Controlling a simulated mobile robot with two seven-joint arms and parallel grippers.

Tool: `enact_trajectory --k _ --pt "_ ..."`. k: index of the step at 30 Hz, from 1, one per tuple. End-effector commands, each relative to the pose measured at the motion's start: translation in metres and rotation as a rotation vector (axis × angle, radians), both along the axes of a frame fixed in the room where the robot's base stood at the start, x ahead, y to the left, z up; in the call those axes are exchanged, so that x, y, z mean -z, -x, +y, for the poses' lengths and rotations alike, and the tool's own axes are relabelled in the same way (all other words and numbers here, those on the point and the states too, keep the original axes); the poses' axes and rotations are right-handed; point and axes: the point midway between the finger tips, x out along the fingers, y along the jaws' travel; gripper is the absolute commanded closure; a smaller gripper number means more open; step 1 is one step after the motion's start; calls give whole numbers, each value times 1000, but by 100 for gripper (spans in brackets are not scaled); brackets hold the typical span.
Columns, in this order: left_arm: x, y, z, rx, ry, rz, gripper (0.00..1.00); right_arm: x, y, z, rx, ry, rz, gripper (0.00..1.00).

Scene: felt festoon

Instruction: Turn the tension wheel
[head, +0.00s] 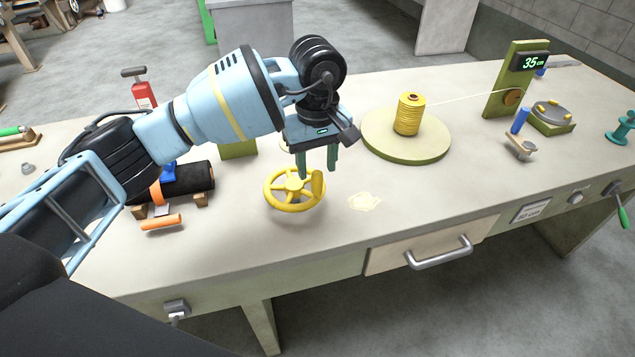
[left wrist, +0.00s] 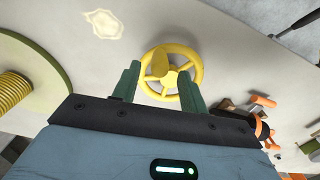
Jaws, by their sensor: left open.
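The yellow tension wheel (head: 294,189) lies flat at the front of the bench, with spokes and an upright knob (head: 318,182) on the right side of its rim. My left gripper (head: 318,163) is open, its green fingers pointing down, above and slightly behind the wheel. In the left wrist view the wheel (left wrist: 187,85) shows beyond and between the left gripper's fingertips (left wrist: 160,72), and its knob stands near the left finger. The gripper looks empty and apart from the wheel. My right gripper is not in view.
A spool of yellow cord (head: 408,114) stands on a round green base (head: 430,148); its cord runs to a post with a display reading 35 cm (head: 515,75). A black roll (head: 187,182) lies left of the wheel. A flat yellow patch (head: 365,201) lies to its right.

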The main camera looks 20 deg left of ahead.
Motion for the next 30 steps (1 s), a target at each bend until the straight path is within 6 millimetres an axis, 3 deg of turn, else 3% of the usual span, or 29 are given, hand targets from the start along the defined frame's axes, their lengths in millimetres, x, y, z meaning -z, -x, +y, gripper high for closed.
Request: enact_trajectory --k 6,12,23,30 --pt "34 1 0 0 1 2 57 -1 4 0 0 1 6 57" --pt "54 1 0 0 1 2 57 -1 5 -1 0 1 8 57" --pt "59 0 0 0 2 -1 57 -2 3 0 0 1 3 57" --pt "59 0 0 0 2 -1 87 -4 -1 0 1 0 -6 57"
